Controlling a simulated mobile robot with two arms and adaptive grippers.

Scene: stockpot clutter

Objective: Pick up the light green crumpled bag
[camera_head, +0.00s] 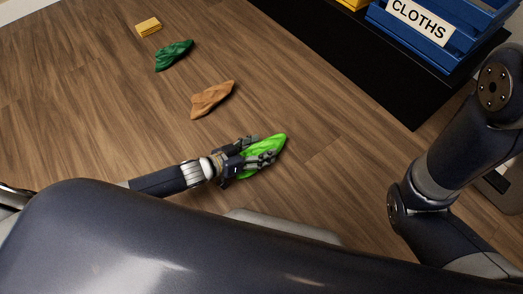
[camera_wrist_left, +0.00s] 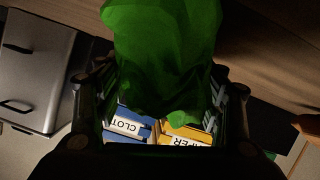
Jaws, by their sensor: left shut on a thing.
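The light green crumpled bag (camera_head: 264,157) is at the middle of the head view, over the wood floor. My left gripper (camera_head: 262,158) reaches it from the left and is shut on it, with fingers on either side. In the left wrist view the bag (camera_wrist_left: 165,50) fills the upper middle and its lower end lies between the fingers. It looks darker there. The fingers hide part of the bag in the head view. I cannot tell whether it touches the floor. My right arm shows at the right, but its gripper is not in view.
A blue crate (camera_head: 445,42) labelled CLOTHS stands on a black surface (camera_head: 340,50) at upper right, beside a yellow crate (camera_head: 353,4).

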